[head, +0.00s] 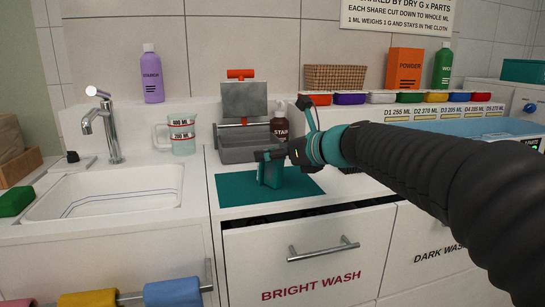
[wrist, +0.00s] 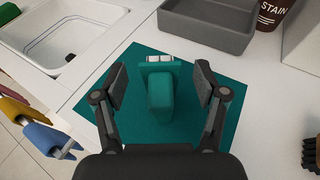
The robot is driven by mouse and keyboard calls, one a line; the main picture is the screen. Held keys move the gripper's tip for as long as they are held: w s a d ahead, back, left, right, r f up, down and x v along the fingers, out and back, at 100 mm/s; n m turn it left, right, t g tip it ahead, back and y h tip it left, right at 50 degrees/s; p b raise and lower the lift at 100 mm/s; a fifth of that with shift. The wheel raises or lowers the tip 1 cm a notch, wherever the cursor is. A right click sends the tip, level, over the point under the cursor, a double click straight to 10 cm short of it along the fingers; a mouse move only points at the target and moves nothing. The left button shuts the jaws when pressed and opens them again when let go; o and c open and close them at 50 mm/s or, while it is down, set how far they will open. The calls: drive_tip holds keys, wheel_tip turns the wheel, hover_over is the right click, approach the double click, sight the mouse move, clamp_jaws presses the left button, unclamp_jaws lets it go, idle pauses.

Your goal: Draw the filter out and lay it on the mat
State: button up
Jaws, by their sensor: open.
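A teal block with a pale ribbed end, which looks like the filter (wrist: 160,98), is on the dark teal mat (wrist: 95,108). The filter (head: 271,175) and the mat (head: 232,190) also show on the counter in the head view. My gripper (wrist: 160,78) is open, with one finger on each side of the filter and a visible gap on both sides. I cannot tell whether the filter's whole underside touches the mat.
The sink (head: 110,188) is at left. The drawer marked BRIGHT WASH (head: 310,255) is slightly open below the counter edge.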

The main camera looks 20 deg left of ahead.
drive_tip(key=shift+s+d+r, duration=0.15)
drive_tip(key=shift+d+r, duration=0.2)
drive_tip(key=shift+r, duration=0.25)
drive_tip(key=shift+s+d+r, duration=0.2)
drive_tip(key=shift+d+r, duration=0.1)
drive_tip(key=shift+r, duration=0.25)
drive_tip(key=shift+s+d+r, duration=0.15)
drive_tip(key=shift+d+r, duration=0.2)
drive_tip(key=shift+r, duration=0.25)
drive_tip(key=s+d+f+n+h, duration=0.6)
drive_tip(key=s+d+f+n, duration=0.6)
drive_tip(key=s+d, duration=0.2)
drive_tip(key=s+d+f+n+g+h, duration=0.1)
drive_tip(key=s+d+f+n+h, duration=0.5)
drive_tip(key=s+d+f+n, duration=0.5)
drive_tip(key=s+d+f, duration=0.2)
drive_tip(key=s+d, duration=0.1)
drive_tip(key=d, duration=0.4)
drive_tip(key=shift+d+f+n+h, duration=0.15)
drive_tip(key=shift+f+n+h, duration=0.05)
drive_tip(key=shift+n+h, duration=0.2)
